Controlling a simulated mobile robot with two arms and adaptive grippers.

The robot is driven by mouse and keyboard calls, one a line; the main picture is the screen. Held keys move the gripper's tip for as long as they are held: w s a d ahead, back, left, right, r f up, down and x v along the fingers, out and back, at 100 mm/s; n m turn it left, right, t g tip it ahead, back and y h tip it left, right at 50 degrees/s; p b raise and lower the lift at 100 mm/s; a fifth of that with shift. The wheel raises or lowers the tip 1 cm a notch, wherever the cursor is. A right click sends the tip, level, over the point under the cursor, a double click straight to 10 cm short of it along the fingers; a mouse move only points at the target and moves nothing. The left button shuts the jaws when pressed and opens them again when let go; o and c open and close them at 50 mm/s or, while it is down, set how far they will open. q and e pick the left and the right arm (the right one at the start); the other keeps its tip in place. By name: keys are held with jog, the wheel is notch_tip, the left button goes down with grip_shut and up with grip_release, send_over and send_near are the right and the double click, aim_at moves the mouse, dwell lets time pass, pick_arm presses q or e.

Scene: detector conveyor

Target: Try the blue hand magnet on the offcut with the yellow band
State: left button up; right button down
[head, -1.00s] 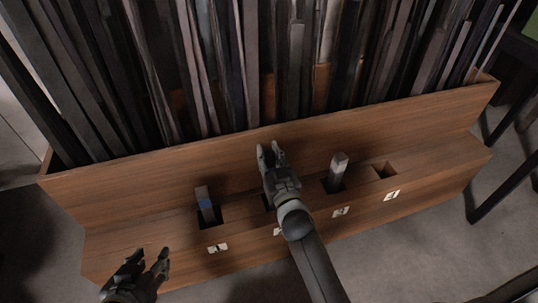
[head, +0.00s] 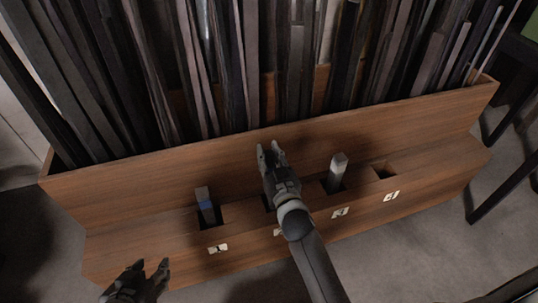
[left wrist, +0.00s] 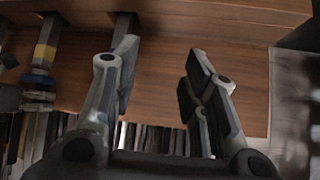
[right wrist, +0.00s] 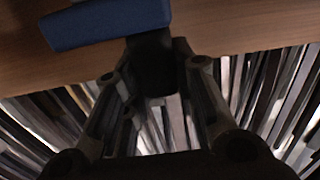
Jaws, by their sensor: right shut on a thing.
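My right gripper (head: 270,154) is over the second slot of the wooden rack's front ledge. In the right wrist view its fingers (right wrist: 157,75) are closed on the dark part of the blue hand magnet, whose blue bar (right wrist: 105,23) shows at the top. The head view hides the magnet. The offcut with the yellow band (left wrist: 45,53) shows in the left wrist view at the left, with blue and pale parts close below its band; I cannot tell whether magnet and offcut touch. My left gripper (head: 150,272) is open and empty, also in its wrist view (left wrist: 158,75).
The wooden rack (head: 130,185) holds many upright bars behind its front board. An offcut with a blue band (head: 205,205) stands in the first slot and a plain grey offcut (head: 337,170) in the third. The fourth slot (head: 385,171) looks empty. Floor in front is clear.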

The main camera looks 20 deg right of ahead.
jog(key=shift+r+p, duration=0.3)
jog(key=shift+r, duration=0.05)
jog(key=shift+r+p, duration=0.7)
pick_arm(q)
jog(key=s+a+f+g+y, duration=0.1)
jog(key=s+a+f+g, duration=0.15)
jog(key=s, duration=0.25)
jog(key=s+a+f+g, duration=0.1)
jog(key=s+g, duration=0.2)
jog(key=s, duration=0.1)
pick_arm(e)
jog(key=shift+r, duration=0.25)
notch_tip(320, 180, up, 2)
jog(key=p, duration=0.2)
jog(key=shift+p, duration=0.3)
jog(key=shift+r+p, duration=2.1)
jog(key=shift+r, duration=0.05)
pick_arm(q)
notch_tip(320, 180, down, 18)
jog(key=s, duration=0.1)
jog(key=shift+s+d+g+p, duration=0.3)
jog(key=shift+g+p, duration=0.1)
jog(key=shift+g, duration=0.05)
pick_arm(e)
jog(key=shift+r, duration=0.35)
pick_arm(q)
jog(key=shift+r, duration=0.1)
